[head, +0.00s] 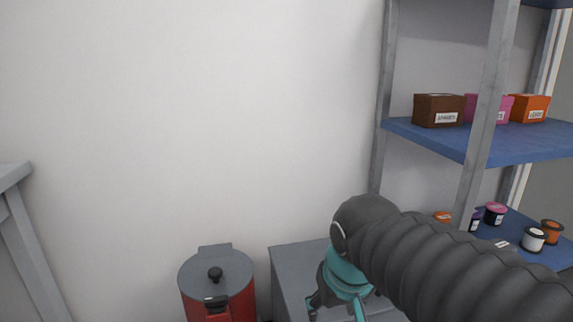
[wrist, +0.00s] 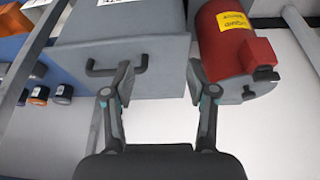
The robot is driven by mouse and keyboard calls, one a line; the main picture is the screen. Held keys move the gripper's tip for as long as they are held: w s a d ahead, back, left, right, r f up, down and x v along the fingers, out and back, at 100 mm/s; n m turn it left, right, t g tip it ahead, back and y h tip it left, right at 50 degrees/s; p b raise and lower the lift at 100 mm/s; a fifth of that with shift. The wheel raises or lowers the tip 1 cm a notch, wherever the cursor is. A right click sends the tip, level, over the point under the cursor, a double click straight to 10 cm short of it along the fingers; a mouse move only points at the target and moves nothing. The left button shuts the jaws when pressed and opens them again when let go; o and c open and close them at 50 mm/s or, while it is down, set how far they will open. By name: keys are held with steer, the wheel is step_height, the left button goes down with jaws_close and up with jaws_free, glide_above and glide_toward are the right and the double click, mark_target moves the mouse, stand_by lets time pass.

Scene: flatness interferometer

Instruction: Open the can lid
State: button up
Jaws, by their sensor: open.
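The red can (head: 241,305) stands against the wall at the lower middle of the head view.
A grey cabinet (head: 288,262) stands right of the can; its black handle (wrist: 116,68) shows in the wrist view. A blue-shelved rack (head: 440,136) with boxes and small jars is at the right. A grey frame (head: 22,215) is at the left. The wall above the can is clear.

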steer(key=s+d+f, duration=0.2)
steer(key=s+d, duration=0.3)
steer(key=n+g+b, duration=0.1)
steer(key=n+b, duration=0.2)
steer(key=b, duration=0.1)
glide_toward(214, 271)
steer(key=shift+h, duration=0.3)
steer(key=s+f, duration=0.2)
steer(key=s+d+f, duration=0.1)
steer(key=s+f, duration=0.2)
steer(key=shift+s+d+f, duration=0.1)
steer(key=shift+d+f, duration=0.05)
steer(key=w+a+r+m+h, duration=0.1)
steer(key=w+a+r+m, duration=0.1)
steer(key=a+r+m, duration=0.35)
step_height(214, 271, up, 4)
steer(key=w+m+t, duration=0.1)
steer(key=m, duration=0.2)
steer(key=w+d+f+m+b, duration=0.1)
steer(key=f, duration=0.3)
steer(key=w+d+f+m+h+b, duration=0.1)
steer(key=w+f, duration=0.1)
steer(key=f, duration=0.2)
steer(key=w+d+f+m+b, duration=0.1)
steer(key=f, duration=0.3)
steer(key=shift+w+d+f, duration=0.2)
steer(key=shift+w+f, duration=0.05)
steer(key=shift+f, duration=0.05)
